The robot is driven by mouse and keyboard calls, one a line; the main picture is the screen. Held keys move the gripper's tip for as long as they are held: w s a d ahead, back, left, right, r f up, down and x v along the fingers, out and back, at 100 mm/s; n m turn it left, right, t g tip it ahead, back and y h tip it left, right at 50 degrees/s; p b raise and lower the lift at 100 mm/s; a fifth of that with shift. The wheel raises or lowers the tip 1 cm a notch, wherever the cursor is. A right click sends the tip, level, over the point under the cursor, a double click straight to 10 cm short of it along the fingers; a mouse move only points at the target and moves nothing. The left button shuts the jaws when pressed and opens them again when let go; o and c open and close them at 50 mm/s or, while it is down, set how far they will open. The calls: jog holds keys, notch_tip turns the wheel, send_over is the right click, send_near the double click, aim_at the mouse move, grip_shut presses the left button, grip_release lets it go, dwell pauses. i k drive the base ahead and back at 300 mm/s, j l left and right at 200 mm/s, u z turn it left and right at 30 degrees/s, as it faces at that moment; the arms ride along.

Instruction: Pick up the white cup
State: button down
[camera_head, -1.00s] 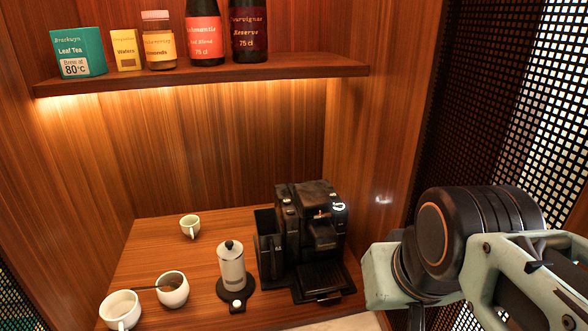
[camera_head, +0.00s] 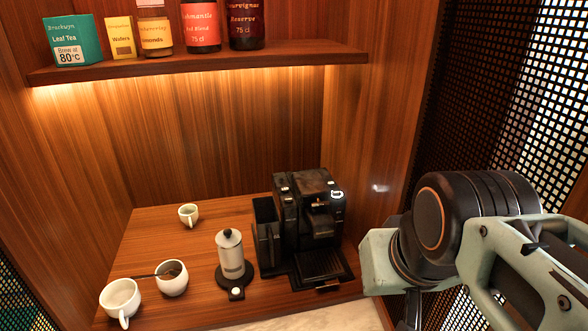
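A large white cup (camera_head: 118,293) with its handle toward the front stands upright at the front left of the wooden counter (camera_head: 190,250). A smaller white cup (camera_head: 187,216) stands upright at the back left of the counter, its handle on the front right side. I cannot tell which of the two the task means. My arm fills the right side of the view, to the right of the coffee machine and well apart from both cups. My gripper is not in view.
A white bowl (camera_head: 171,283) with a spoon (camera_head: 152,275) stands close beside the large cup. A silver canister (camera_head: 230,258) on a dark base and a black coffee machine (camera_head: 300,215) stand to the right. A shelf (camera_head: 200,66) with bottles and packets hangs above.

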aim_at(120, 299)
jog(key=u, duration=1.7)
jog(key=j+z, duration=0.15)
jog(key=z, duration=0.5)
jog(key=i+j+z, duration=0.15)
jog(key=j+z, duration=0.25)
